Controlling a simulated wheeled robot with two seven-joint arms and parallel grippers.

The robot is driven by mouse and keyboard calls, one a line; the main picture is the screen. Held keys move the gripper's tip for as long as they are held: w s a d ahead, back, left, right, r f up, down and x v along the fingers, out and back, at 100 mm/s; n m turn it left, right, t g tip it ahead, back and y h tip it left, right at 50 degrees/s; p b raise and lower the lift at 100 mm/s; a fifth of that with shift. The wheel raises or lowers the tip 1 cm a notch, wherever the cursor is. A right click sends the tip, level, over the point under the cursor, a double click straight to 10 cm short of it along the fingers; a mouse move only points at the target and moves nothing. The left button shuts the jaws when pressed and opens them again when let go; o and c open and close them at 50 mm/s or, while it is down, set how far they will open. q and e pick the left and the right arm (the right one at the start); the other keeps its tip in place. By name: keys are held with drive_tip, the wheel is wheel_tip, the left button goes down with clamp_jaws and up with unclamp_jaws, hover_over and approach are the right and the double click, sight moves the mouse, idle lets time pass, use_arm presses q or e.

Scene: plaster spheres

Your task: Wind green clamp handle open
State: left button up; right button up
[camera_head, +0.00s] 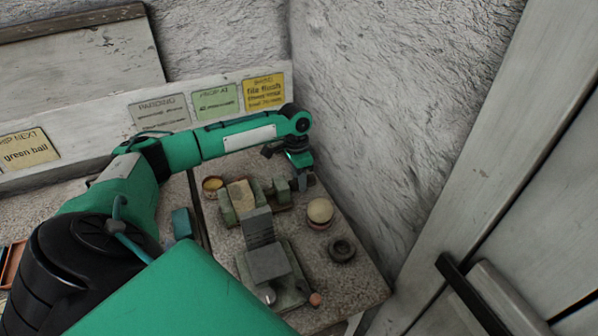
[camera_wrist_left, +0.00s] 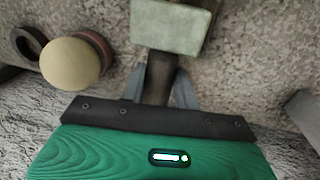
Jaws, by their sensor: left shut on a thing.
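The green clamp (camera_head: 281,190) sits on the speckled table near the wall, with a pale block (camera_head: 241,195) beside its left part. In the left wrist view, the clamp's green end (camera_wrist_left: 168,28) shows at the top. A dark handle (camera_wrist_left: 160,76) runs from it toward my gripper. My left gripper (camera_wrist_left: 160,90) is shut on this handle, with one grey finger on each side. In the head view, my left gripper (camera_head: 302,174) is at the clamp's right end, where the wrist partly hides the handle. My right gripper is not in view.
A cream ball (camera_head: 320,210) on a reddish stand and a dark ring (camera_head: 342,250) lie right of the clamp. A grey fixture (camera_head: 268,263) stands in front, with a small pink ball (camera_head: 315,299) beside it. The rough wall (camera_head: 370,130) is close behind the gripper.

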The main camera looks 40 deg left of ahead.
use_arm(q)
drive_tip(key=y+p, duration=0.1)
drive_tip(key=t+y+p, duration=0.1)
drive_tip(key=p, duration=0.2)
drive_tip(key=shift+s+d+r+y, duration=0.1)
drive_tip(key=shift+d+r+y, duration=0.2)
drive_tip(key=shift+y, duration=0.1)
drive_tip(key=shift+f+t+y+p, duration=0.25)
drive_tip(key=shift+t+y+p, duration=0.55)
drive_tip(key=shift+p, duration=0.45)
drive_tip(key=o, duration=1)
drive_tip(key=shift+c, duration=0.2)
drive_tip(key=b+v, duration=0.2)
drive_tip(key=v, duration=1.1)
drive_tip(key=shift+d+r, duration=0.3)
drive_tip(key=shift+d, duration=0.05)
